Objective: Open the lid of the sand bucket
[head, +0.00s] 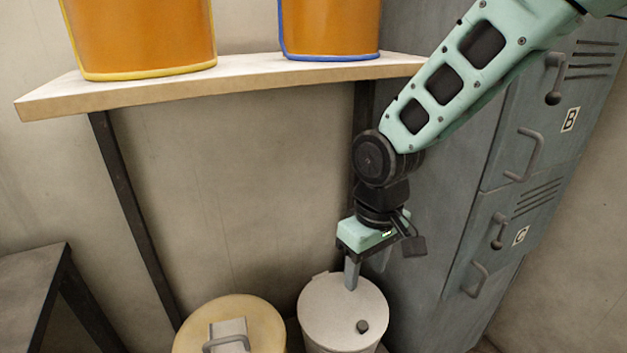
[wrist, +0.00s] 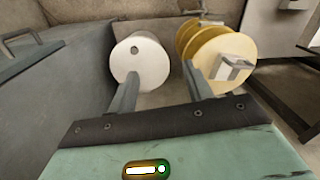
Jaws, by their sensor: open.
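Two lidded buckets stand low at the front. The tan-yellow bucket (head: 190,338) has a flat lid with a grey block and a bar handle (head: 226,343). The white bucket (head: 318,305) has a pale lid with a small dark round spot or knob (head: 362,326). No label shows which one holds sand. Both lids look shut. My gripper (head: 366,270) is open and empty, pointing down above the back of the white lid; contact cannot be told. In the wrist view, the white bucket (wrist: 150,62) and the yellow bucket's handle (wrist: 236,70) show beyond the fingers.
A shelf (head: 250,73) above carries two orange containers (head: 145,35) (head: 330,25). Grey lockers (head: 505,190) with handles stand close on the right. A dark table (head: 35,275) is at the left. Bare wall lies behind the buckets.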

